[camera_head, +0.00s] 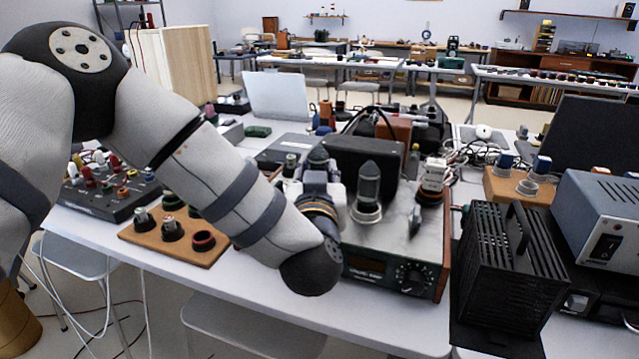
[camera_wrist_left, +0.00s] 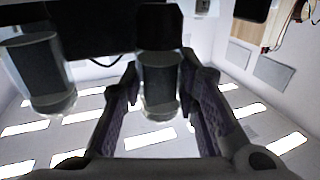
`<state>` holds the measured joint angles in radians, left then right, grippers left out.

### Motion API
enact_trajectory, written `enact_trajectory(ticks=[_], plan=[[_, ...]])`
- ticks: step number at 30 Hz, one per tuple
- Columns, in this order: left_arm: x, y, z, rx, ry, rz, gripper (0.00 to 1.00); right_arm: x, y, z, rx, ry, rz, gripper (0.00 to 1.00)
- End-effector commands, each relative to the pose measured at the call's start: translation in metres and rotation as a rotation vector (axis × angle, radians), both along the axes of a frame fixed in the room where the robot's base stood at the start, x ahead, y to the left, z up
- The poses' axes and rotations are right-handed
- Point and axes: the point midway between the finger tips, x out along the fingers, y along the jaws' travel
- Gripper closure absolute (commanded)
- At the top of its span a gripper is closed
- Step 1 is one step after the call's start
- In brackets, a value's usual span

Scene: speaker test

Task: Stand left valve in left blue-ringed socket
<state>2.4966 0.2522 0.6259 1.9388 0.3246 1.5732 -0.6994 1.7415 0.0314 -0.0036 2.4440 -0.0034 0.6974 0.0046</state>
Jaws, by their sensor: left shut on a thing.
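My left gripper (camera_head: 319,178) is over the left part of the amplifier (camera_head: 425,240), with my wrist in front of it. In the left wrist view, the left gripper (camera_wrist_left: 160,92) has a dark grey, glassy valve (camera_wrist_left: 158,80) between its fingers. In the head view only a grey dome, likely the valve's top (camera_head: 318,155), shows above the gripper. The valve looks about upright. My gripper hides its base and the left socket, so I cannot tell whether it is seated. Another grey valve (camera_head: 369,182) stands in a pale-ringed socket to the right. My right gripper is not in view.
A wooden board with sockets (camera_head: 150,240) lies left of the amplifier, partly behind my forearm. A black transformer block (camera_head: 362,160) stands behind the valves. A black vented box (camera_head: 505,265) stands close on the right. The table's front strip (camera_head: 375,320) is clear.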

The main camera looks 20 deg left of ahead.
Motion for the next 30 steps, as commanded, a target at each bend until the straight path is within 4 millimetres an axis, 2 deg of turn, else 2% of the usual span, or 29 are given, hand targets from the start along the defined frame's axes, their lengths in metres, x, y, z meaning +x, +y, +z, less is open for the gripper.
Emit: enact_trajectory(ticks=[1, 3, 13, 14, 15, 16, 24, 28, 30], plan=[[-0.001, -0.002, -0.01, 0.003, 0.005, -0.004, 1.0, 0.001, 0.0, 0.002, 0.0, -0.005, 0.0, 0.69], [-0.001, -0.001, -0.017, 0.002, 0.002, -0.003, 1.0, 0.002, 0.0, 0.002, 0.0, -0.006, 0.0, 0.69], [-0.001, -0.001, -0.021, 0.001, 0.001, -0.003, 1.0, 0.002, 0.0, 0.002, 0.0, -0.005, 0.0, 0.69], [-0.002, -0.001, -0.021, 0.001, 0.001, -0.003, 0.65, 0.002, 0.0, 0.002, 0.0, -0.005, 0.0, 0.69], [-0.002, -0.001, -0.021, 0.001, 0.001, -0.003, 0.56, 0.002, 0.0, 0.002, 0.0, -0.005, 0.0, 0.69], [-0.002, -0.001, -0.021, 0.001, 0.001, -0.003, 0.51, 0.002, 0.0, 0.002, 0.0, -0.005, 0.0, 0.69], [-0.002, -0.001, -0.021, 0.001, 0.001, -0.003, 0.51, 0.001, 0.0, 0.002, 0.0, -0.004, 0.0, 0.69], [-0.001, -0.001, -0.027, -0.003, 0.005, -0.002, 0.51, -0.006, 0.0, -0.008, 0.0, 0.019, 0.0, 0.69], [-0.013, -0.006, -0.023, 0.001, 0.005, -0.007, 0.51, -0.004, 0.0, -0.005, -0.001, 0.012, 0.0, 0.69]])
